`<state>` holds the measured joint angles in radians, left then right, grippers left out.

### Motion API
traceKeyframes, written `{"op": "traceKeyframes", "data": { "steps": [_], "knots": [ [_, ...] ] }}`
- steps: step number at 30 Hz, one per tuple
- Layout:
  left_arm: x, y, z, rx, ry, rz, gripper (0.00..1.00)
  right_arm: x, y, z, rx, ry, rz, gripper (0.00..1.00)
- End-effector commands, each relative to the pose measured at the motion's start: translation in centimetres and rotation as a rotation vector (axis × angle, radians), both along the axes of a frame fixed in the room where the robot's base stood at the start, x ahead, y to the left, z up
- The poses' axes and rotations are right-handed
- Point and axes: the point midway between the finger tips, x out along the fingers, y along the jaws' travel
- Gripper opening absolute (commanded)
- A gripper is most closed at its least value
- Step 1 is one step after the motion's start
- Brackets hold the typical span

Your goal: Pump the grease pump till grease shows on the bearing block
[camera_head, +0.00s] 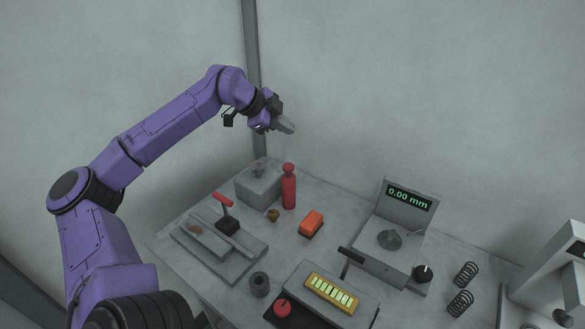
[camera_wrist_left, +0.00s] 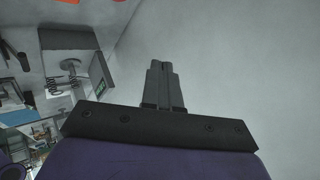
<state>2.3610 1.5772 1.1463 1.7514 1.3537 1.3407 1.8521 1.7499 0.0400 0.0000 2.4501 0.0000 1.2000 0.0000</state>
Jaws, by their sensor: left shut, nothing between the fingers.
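A red upright cylinder with a narrower neck and cap (camera_head: 289,186), likely the grease pump, stands near the back of the bench. Beside it on the left is a grey block with a round fitting on top (camera_head: 257,184), likely the bearing block; I can make out no grease on it. My left gripper (camera_head: 286,125) is raised well above the red cylinder, touching nothing. Its fingers are closed together and empty in the wrist view too (camera_wrist_left: 166,82). My right gripper is not in view.
A small brass piece (camera_head: 272,215) and an orange block (camera_head: 311,223) are near the cylinder. A red-handled fixture (camera_head: 227,222) is at left. A gauge reading 0.00 mm (camera_head: 409,199), a yellow-framed panel (camera_head: 331,292) and two springs (camera_head: 466,274) are at right. Walls rise behind.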

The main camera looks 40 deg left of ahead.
Motion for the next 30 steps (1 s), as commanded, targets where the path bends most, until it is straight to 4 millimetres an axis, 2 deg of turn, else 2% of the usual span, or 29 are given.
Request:
{"op": "traceKeyframes", "data": {
  "steps": [5, 11, 24, 30],
  "knots": [
    [0.1, -0.1, 0.0, 0.0, 0.0, -0.002, 0.0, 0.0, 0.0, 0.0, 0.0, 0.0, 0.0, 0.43],
    [0.1, -0.2, -1.2, -0.001, 0.002, -0.003, 0.0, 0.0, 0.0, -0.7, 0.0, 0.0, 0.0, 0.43],
    [0.2, -0.2, -7.6, -0.001, 0.001, -0.004, 0.0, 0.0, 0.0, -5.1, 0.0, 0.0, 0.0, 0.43],
    [0.2, -0.2, -8.9, -0.001, -0.001, -0.005, 0.0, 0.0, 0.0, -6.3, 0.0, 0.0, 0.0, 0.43]
  ]
}}
